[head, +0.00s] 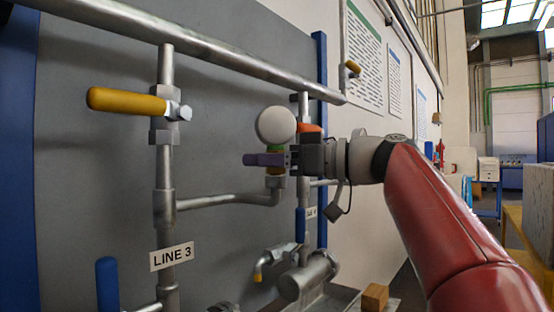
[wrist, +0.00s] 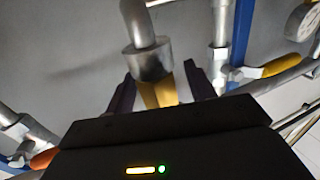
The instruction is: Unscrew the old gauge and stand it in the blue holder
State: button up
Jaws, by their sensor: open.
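The gauge (head: 275,126) is a round pale disc standing upright above a short stem with a green band and a yellow fitting (head: 275,168), on the end of a grey bent pipe. My gripper (head: 262,160) is open, its purple fingers at the height of the stem just below the disc. In the wrist view my gripper's dark fingers (wrist: 160,88) stand on either side of the yellow fitting (wrist: 158,93), with gaps beside it. The gauge face is hidden there. I cannot make out the blue holder in either view.
A yellow-handled valve (head: 130,101) is on the LINE 3 pipe at left. A top pipe (head: 220,58) runs above. A lower valve (head: 275,260) and a wooden block (head: 374,297) are below.

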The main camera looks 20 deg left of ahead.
jog(key=shift+c, duration=0.4)
grip_shut()
jog(key=n+g, duration=0.2)
jog(key=shift+d+g, duration=0.1)
jog(key=shift+g, duration=0.3)
jog(key=shift+s+n+g, duration=0.2)
jog(key=shift+n+g, duration=0.2)
jog(key=shift+g, duration=0.4)
jog(key=shift+o, duration=0.3)
grip_release()
jog(key=w+d, duration=0.1)
jog(key=d, duration=0.6)
jog(key=shift+w+d, duration=0.15)
jog(key=shift+d, duration=0.15)
